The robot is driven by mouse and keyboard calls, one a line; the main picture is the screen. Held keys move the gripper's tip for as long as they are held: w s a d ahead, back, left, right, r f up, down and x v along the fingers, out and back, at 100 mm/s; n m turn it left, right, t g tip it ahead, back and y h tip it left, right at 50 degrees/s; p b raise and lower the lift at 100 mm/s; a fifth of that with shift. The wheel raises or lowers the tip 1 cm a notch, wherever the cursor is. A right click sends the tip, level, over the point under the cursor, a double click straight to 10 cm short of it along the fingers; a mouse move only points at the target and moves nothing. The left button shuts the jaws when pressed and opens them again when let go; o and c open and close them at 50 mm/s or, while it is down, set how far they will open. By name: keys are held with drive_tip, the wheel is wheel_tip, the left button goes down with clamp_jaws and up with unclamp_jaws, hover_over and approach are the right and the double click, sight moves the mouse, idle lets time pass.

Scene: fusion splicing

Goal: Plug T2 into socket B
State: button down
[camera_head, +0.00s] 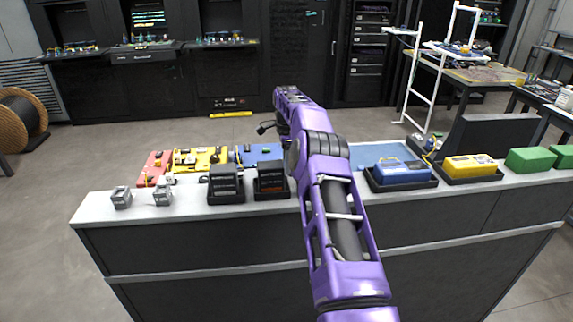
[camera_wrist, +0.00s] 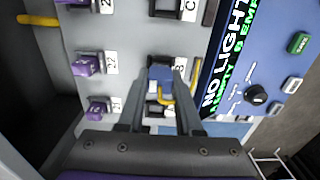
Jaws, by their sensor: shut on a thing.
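My gripper (camera_wrist: 163,72) is shut on a small blue plug (camera_wrist: 159,76) in the wrist view, with a yellow loop beside it. I cannot read a label on the plug. Its front end is hidden, so I cannot tell whether it is in a socket. A label that looks like B (camera_wrist: 180,64) shows just right of the fingertips. The socket beside it is mostly hidden by my gripper. A dark socket (camera_wrist: 165,8) with a label C (camera_wrist: 190,8) lies above. In the head view my purple arm reaches over the bench and hides the plug and sockets.
Purple plugs (camera_wrist: 90,65) sit in a column at the left of the grey panel. A blue panel (camera_wrist: 262,55) with "NO LIGHT" text, a black knob and buttons stands right. The bench (camera_head: 170,228) holds black boxes, blue and yellow cases (camera_head: 470,167) and green blocks.

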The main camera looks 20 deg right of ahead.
drive_tip(key=shift+f, duration=0.55)
idle(0.4)
drive_tip(key=c, duration=0.5)
unclamp_jaws()
